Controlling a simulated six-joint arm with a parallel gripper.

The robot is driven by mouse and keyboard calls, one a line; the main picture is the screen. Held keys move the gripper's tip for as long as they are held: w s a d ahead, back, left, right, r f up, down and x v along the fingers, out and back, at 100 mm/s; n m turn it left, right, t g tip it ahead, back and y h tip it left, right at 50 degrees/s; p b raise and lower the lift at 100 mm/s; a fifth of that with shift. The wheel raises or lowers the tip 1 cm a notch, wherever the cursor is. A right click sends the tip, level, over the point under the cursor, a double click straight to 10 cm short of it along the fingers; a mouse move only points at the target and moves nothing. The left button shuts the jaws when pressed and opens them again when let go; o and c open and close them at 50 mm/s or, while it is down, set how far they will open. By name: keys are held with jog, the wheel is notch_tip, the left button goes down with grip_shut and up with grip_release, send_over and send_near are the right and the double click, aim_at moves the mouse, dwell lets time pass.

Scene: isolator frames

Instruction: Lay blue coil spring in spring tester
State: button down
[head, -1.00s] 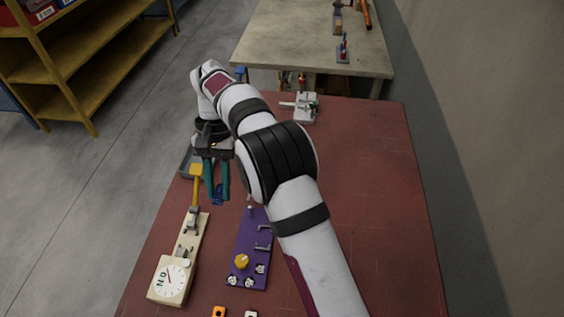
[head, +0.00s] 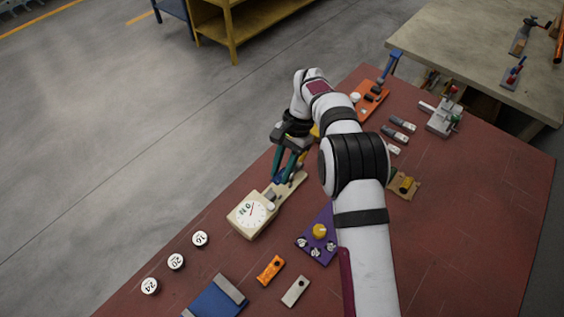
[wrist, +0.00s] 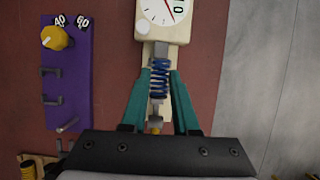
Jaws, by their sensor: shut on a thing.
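The dial also shows at the top of the wrist view (wrist: 163,14). My gripper (head: 281,178) is over the board, just beyond the dial. Its teal fingers are shut on the blue coil spring (wrist: 158,77). In the wrist view the spring lies lengthwise along the board, between a grey metal piece by the dial and a yellow part. I cannot tell whether the spring touches the tester. In the head view the fingers partly hide the spring.
A purple panel (wrist: 67,75) with a yellow knob and hooks stands beside the tester. White numbered discs (head: 176,261), an orange block (head: 270,270) and a blue tray (head: 215,301) lie on the near red table. The table edge is close beside the tester.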

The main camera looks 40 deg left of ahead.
aim_at(278, 191)
jog(key=shift+f, duration=1.2)
jog(key=shift+f, duration=1.1)
jog(key=c, duration=0.6)
grip_release()
jog(key=v, duration=1.2)
